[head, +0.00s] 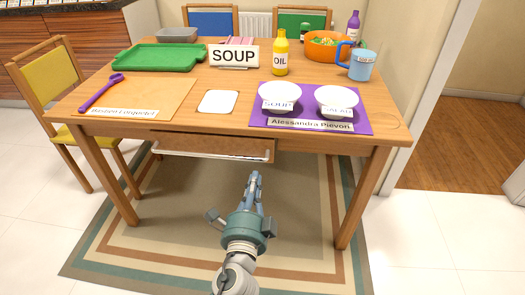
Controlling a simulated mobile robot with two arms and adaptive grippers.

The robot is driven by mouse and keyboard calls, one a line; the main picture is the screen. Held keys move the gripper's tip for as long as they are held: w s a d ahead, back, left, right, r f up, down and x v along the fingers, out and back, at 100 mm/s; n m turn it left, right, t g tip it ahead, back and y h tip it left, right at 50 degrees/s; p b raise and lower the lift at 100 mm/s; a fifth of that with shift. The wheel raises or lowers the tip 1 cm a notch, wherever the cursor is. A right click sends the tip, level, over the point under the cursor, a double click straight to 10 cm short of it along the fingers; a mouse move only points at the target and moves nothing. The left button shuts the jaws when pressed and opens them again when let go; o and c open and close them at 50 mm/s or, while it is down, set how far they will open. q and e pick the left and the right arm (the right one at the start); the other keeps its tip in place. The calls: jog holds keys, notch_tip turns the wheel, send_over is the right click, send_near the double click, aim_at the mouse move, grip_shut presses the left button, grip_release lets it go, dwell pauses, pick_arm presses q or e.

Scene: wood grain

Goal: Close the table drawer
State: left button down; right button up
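The table drawer (215,145) hangs under the front edge of the wooden table (190,122), left of its middle. It looks pulled partly out, with a brown wooden surface and a pale bar along its near edge. My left gripper (255,177) is in front of the table and below the drawer's right end, pointing toward it. Its fingers lie close together with nothing visible between them, and a gap shows between them and the drawer. My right gripper is not in view.
On the table are a green tray (150,57), two white bowls (281,92) (337,98) on a purple mat (360,122), a yellow oil bottle (281,52) and a blue mug (362,65). Table legs (362,195) flank the space. A yellow chair (52,80) stands left.

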aim_at(261, 145)
pick_arm(q)
jog(key=w, duration=1.1)
jog(key=shift+d, duration=0.2)
jog(key=shift+w, duration=0.45)
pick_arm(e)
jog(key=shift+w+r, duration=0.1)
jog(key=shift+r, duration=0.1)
pick_arm(q)
jog(key=shift+w, duration=0.25)
jog(key=w+b, duration=0.1)
jog(key=w, duration=0.2)
jog(key=shift+w+d+f+b, duration=0.1)
jog(key=shift+w+b, duration=0.25)
jog(key=shift+w, duration=0.05)
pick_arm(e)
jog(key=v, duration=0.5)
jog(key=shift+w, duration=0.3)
pick_arm(q)
jog(key=shift+s, duration=0.1)
